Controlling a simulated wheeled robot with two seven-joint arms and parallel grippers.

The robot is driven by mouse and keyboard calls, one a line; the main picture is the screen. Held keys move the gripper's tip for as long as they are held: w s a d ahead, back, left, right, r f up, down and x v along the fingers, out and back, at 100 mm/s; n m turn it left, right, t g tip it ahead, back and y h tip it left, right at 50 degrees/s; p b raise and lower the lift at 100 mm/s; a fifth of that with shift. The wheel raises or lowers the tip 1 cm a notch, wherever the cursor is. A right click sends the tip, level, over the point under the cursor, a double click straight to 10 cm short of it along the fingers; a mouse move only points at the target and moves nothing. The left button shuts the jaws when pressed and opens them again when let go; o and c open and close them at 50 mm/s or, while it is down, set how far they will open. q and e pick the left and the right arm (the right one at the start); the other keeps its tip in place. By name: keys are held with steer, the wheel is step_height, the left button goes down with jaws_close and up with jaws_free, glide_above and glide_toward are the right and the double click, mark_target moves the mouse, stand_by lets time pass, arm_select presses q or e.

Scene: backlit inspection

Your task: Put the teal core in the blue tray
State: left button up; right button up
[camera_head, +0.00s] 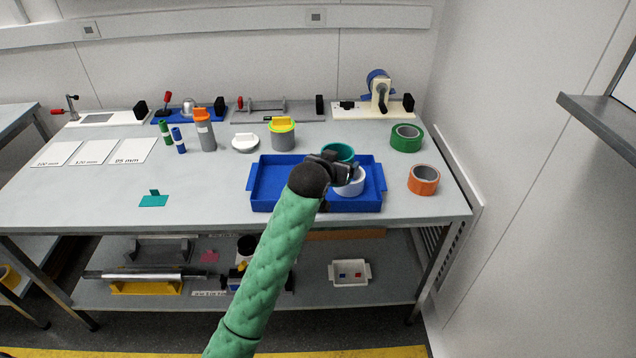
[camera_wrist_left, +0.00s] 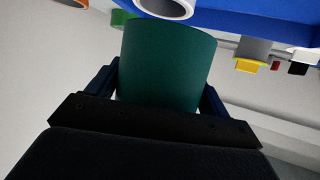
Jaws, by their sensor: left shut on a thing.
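The teal core (camera_head: 339,151) shows behind my left gripper (camera_head: 335,166), over the back part of the blue tray (camera_head: 262,199). In the left wrist view the teal core (camera_wrist_left: 166,62) sits between the two fingers of the left gripper (camera_wrist_left: 160,85), which is shut on it. The blue tray also shows along the top of that view (camera_wrist_left: 240,18). A white core (camera_head: 350,187) stands inside the tray, partly hidden by the gripper. I cannot tell the exact height of the teal core above the tray floor. My right gripper is not in view.
A green tape roll (camera_head: 407,138) and an orange tape roll (camera_head: 423,180) lie right of the tray. A grey pot with a yellow top (camera_head: 283,134) and a white lid (camera_head: 244,143) stand behind it. A teal bracket (camera_head: 153,199) lies left, with free table around it.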

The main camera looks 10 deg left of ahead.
arm_select(q)
steer(key=shift+w+a, duration=0.1)
steer(key=shift+w, duration=0.05)
steer(key=w+a+f+p, duration=0.1)
steer(key=w+a+f, duration=0.1)
steer(key=a, duration=0.1)
steer(key=w+a+f+p, duration=0.1)
steer(key=a+f, duration=0.1)
steer(key=a, duration=0.1)
steer(key=w+a+f+p, duration=0.1)
steer(key=w+a+f, duration=0.1)
steer(key=a, duration=0.1)
steer(key=shift+w+a+f, duration=0.25)
steer(key=shift+w+f, duration=0.05)
steer(key=shift+w, duration=0.05)
steer(key=shift+f+p, duration=0.6)
steer(key=shift+f, duration=1.45)
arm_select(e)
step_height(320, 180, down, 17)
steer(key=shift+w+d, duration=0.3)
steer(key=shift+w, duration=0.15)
arm_select(q)
steer(key=o, duration=1)
steer(key=shift+f, duration=0.15)
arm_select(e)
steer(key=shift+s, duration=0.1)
